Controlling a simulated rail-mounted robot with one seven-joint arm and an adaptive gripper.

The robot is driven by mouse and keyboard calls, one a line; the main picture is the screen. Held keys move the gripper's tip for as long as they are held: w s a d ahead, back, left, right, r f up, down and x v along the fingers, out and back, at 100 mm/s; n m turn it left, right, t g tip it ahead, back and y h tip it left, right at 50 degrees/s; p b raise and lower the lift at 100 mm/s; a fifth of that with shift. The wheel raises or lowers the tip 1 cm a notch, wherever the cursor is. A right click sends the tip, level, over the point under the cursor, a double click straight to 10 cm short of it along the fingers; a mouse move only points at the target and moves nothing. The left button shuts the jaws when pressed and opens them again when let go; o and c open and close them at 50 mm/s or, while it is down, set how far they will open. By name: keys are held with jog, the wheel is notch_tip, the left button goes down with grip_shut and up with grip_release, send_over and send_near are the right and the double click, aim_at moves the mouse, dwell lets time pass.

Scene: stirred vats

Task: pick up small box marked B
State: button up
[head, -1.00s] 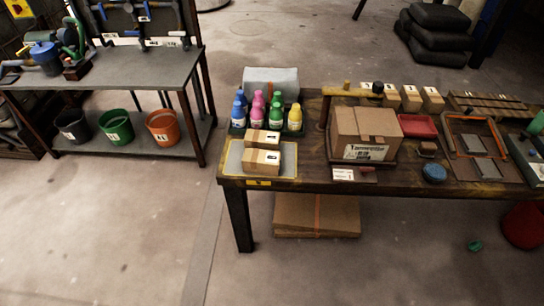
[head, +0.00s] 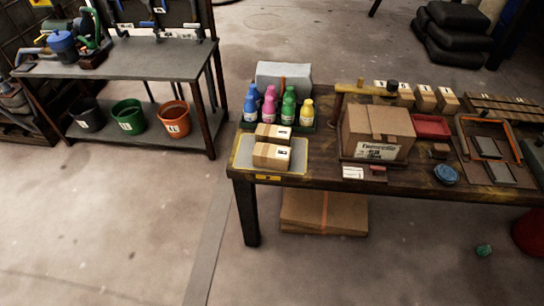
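Several small cardboard boxes stand on the wooden workbench (head: 320,178) in the head view. Two of them, a front small box (head: 271,156) and a rear small box (head: 272,134), sit one behind the other on a yellow-edged grey mat (head: 241,158) at the bench's left end. Each has a white label with a dark mark, too small to read. More small boxes (head: 425,98) stand in a row at the back of the bench, with white labels on top. I cannot tell which box is marked B. My gripper is not in view.
Coloured bottles (head: 268,107) stand behind the mat. A large carton (head: 377,131) sits right of it, beside a red tray (head: 431,126) and a blue round object (head: 446,174). Another bench (head: 120,60) with buckets (head: 129,116) below stands left.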

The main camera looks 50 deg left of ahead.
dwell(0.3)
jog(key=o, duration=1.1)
